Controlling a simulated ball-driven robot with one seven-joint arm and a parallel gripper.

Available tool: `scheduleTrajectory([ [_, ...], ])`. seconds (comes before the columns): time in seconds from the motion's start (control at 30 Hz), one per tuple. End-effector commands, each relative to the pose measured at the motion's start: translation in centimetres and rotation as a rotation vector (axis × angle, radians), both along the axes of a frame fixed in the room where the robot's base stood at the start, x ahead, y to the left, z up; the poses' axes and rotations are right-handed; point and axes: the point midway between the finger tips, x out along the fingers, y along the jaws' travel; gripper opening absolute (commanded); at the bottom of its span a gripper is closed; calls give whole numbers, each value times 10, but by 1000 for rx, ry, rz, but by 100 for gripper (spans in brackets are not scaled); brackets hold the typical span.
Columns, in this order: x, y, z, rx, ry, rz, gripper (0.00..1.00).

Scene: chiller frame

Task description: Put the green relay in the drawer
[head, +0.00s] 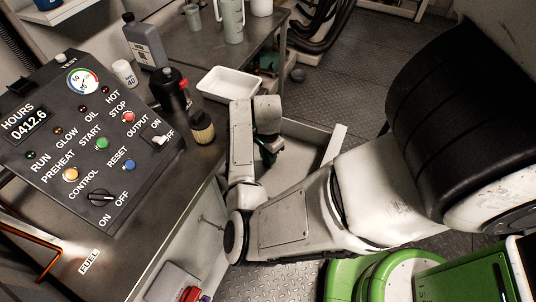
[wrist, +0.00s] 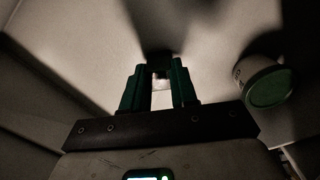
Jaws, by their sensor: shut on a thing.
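My gripper (head: 268,158) reaches down into the open white drawer (head: 338,146) in the head view. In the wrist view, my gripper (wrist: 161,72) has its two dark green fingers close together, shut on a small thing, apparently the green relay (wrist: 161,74). Only a little of it shows, dark above and pale below, and its colour is hard to tell in the shadow. The drawer's pale floor and walls (wrist: 75,50) surround the fingers. In the head view my arm and fingers hide the held thing.
A white round tin with a green end (wrist: 268,84) lies in the drawer, right of the fingers.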

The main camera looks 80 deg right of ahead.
Motion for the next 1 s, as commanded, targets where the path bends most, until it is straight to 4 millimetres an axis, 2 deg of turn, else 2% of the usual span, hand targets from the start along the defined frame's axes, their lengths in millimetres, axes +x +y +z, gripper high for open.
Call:
scheduleTrajectory([
  [0.1,0,0,-3,0,0,1,0],
  [0.13,0,0,-3,0,0,1,30],
  [0.37,0,0,-3,0,0,0,52],
  [0.6,0,0,-2,0,0,0,53],
  [0.73,0,0,5,-1,-1,0,53],
  [0.87,0,-1,24,-3,-3,0,53],
  [1.0,1,-1,53,-5,-3,-2,53],
])
